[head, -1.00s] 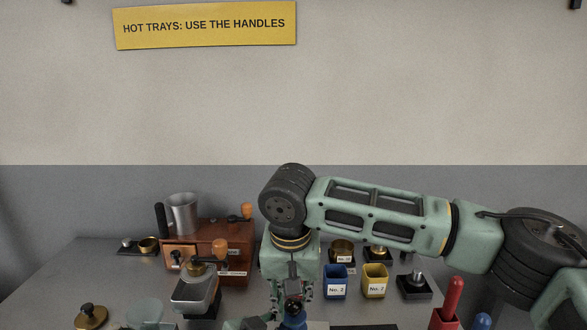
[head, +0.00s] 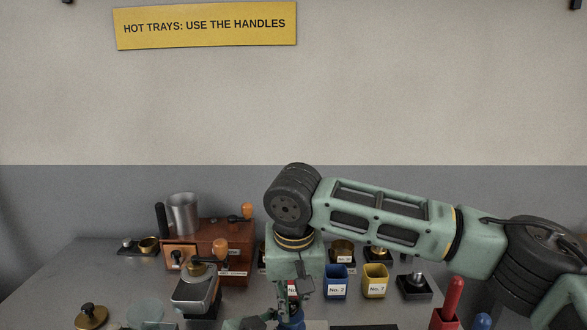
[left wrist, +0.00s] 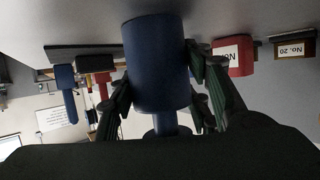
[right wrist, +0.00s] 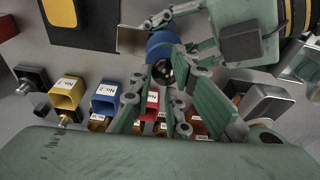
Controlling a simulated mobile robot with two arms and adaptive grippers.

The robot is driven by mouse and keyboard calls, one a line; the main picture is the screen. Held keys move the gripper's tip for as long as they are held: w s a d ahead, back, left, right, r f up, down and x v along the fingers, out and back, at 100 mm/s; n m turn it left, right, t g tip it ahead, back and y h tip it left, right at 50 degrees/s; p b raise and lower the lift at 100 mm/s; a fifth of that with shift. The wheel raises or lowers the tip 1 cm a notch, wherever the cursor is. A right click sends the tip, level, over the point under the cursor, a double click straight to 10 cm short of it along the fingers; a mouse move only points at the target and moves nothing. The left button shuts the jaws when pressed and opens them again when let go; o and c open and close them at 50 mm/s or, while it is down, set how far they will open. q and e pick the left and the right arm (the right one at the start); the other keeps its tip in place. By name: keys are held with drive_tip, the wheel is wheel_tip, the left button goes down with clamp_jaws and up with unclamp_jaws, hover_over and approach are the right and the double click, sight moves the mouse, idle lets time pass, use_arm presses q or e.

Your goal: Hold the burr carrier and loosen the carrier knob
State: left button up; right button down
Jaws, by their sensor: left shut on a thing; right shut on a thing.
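The burr carrier, a blue cylinder with a narrower blue neck, fills the middle of the left wrist view (left wrist: 157,60). My left gripper (left wrist: 162,88) is shut around its sides. In the head view only a little of the blue carrier (head: 296,318) shows at the bottom edge. The carrier knob (right wrist: 162,71), small and dark, sits at the carrier's end in the right wrist view. My right gripper (right wrist: 160,82) is shut on it, with a finger on either side. In the head view my right gripper (head: 292,306) hangs downward over the carrier, hiding the knob.
A brown wooden sample roaster (head: 225,270) and a metal scoop-like unit (head: 193,293) stand left. A red-handled tool (head: 452,298) stands front right.

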drive_tip(key=n, duration=0.3)
drive_tip(key=n+y, duration=0.1)
drive_tip(key=n, duration=0.3)
drive_tip(key=shift+a+g, duration=0.1)
drive_tip(key=shift+g, duration=0.2)
drive_tip(key=n+g+y, duration=0.1)
drive_tip(key=n, duration=0.5)
drive_tip(key=shift+f+n, duration=0.1)
drive_tip(key=shift+n, duration=0.2)
drive_tip(key=n, duration=0.4)
drive_tip(key=shift+w+d+g, duration=0.15)
drive_tip(key=shift+d+g, duration=0.05)
drive_tip(key=shift+g, duration=0.2)
drive_tip(key=n, duration=0.3)
drive_tip(key=shift+w+d+g, duration=0.1)
drive_tip(key=shift+g, duration=0.3)
drive_tip(key=n, duration=0.6)
drive_tip(key=shift+w+d+g, duration=0.1)
drive_tip(key=shift+w+g, duration=0.1)
drive_tip(key=shift+g, duration=0.2)
drive_tip(key=c, duration=2.2)
unclamp_jaws()
drive_tip(key=shift+n+h, duration=0.3)
drive_tip(key=shift+n, duration=0.1)
drive_tip(key=o, duration=0.6)
drive_tip(key=shift+w, duration=0.1)
drive_tip(key=shift+c, duration=0.2)
drive_tip(key=shift+o, duration=1)
